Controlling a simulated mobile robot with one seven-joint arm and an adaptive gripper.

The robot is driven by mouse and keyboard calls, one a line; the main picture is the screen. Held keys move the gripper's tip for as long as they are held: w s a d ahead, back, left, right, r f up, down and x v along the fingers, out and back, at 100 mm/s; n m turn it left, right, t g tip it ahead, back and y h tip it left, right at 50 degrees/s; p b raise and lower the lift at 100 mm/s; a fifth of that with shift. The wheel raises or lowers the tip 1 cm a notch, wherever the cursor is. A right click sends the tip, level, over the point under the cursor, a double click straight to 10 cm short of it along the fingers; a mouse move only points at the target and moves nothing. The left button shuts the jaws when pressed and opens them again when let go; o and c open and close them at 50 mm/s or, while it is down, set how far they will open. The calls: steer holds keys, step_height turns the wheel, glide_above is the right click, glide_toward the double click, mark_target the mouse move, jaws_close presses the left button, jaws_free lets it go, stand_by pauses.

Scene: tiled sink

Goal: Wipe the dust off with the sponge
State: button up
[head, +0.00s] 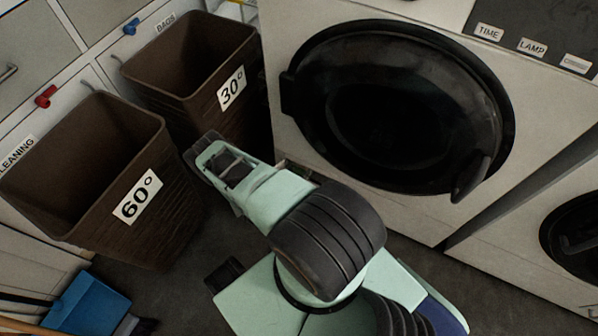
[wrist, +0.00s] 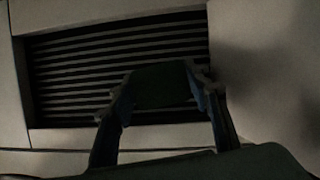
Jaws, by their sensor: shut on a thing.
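My gripper (head: 208,156) reaches out over the floor in front of the laundry bins in the head view. In the wrist view my gripper (wrist: 162,92) is shut on a dark greenish block, which looks like the sponge (wrist: 160,84). The block spans the space between the two fingertips. In the wrist view it is in front of a dark slatted vent (wrist: 75,70); I cannot tell if it touches it. I cannot make out any dust in either view.
Brown bins marked 60° (head: 75,190) and 30° (head: 180,55) stand left of and behind my gripper. A washing machine (head: 290,150) with a dark round door stands to the right. A blue dustpan (head: 88,305) lies at lower left. Dark floor shows between.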

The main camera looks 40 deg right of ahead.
steer(key=shift+n, duration=0.3)
steer(key=s, duration=0.2)
steer(key=s+d, duration=0.1)
steer(key=s, duration=0.1)
steer(key=shift+d+f, duration=0.15)
steer(key=shift+d, duration=0.05)
steer(key=shift+w+a, duration=0.35)
steer(key=shift+w, duration=0.45)
steer(key=shift+w+a+b, duration=0.15)
steer(key=shift+w+a, duration=0.2)
steer(key=shift+w, duration=0.25)
steer(key=shift+w+a+b, duration=0.15)
steer(key=shift+w+a, duration=0.15)
steer(key=shift+w, duration=0.3)
steer(key=shift+a, duration=0.1)
